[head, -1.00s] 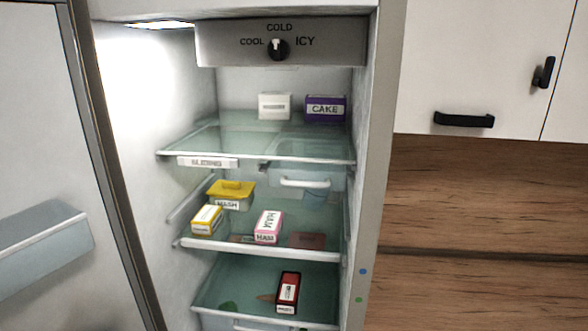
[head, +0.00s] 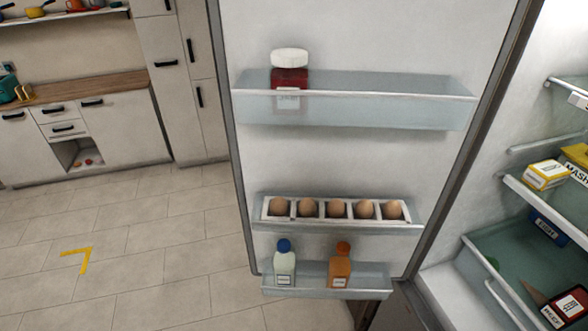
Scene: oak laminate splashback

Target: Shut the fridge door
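The fridge door (head: 340,160) stands wide open in the head view, its inner side facing me. Its hinge side is at the right, next to the fridge interior (head: 470,215), and its free edge is at the left. The upper door shelf holds a red jar (head: 289,80) with a white lid. The middle shelf holds an egg tray (head: 334,211) with several eggs. The bottom shelf holds a white bottle (head: 285,265) with a blue cap and an orange bottle (head: 340,267). My gripper is not in view.
Inside the fridge are a yellow-and-white box (head: 546,175) and a red box (head: 565,308) on glass shelves. Tiled floor (head: 150,240) left of the door is clear, with a yellow corner mark (head: 78,259). White cabinets with a wooden counter (head: 80,87) stand at the back left.

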